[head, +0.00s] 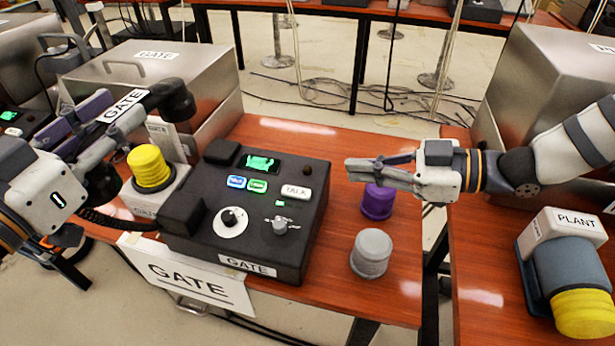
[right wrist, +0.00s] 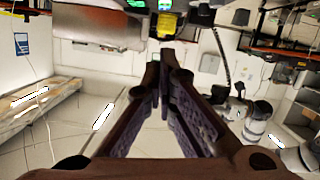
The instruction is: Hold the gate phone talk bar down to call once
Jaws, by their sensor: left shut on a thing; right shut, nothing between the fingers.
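The gate phone (head: 258,262) is a black desk unit with a lit green screen (head: 260,163) and a white talk bar (head: 296,191) marked TALK. My left gripper (head: 112,128) is shut on the dark handset (head: 172,100) with the GATE label, held up left of the phone and off its cradle. Its grip is partly hidden. My right gripper (head: 350,172) is shut and empty, its fingertips to the right of the talk bar and apart from it in the picture. Its closed fingers (right wrist: 160,70) also show in the right wrist view.
A yellow-capped part (head: 150,167) stands left of the phone. A purple knob (head: 377,201) and a grey knob (head: 370,254) stand on the table to its right. A PLANT unit (head: 566,225) is at far right. Metal boxes stand behind.

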